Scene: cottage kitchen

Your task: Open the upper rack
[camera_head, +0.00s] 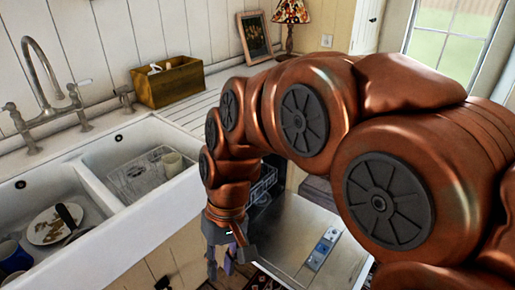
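A dishwasher stands under the counter with its door (290,235) folded down, its inner side up and a dispenser panel (322,250) on it. A dark wire rack (263,186), which looks like the upper rack, shows in part inside the dishwasher, behind my arm. Much of the rack is hidden by my arm and the counter. My gripper (228,266) points down in front of the counter, left of the lowered door and lower in the picture than the rack. Its fingers appear apart, and I see no contact with the rack.
A white double sink (80,262) holds a plate (54,225), a wire basket and a cup (172,165). A tall faucet (42,75) stands behind it. A wooden box (168,82), a framed picture (254,38) and a lamp (291,12) stand on the counter.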

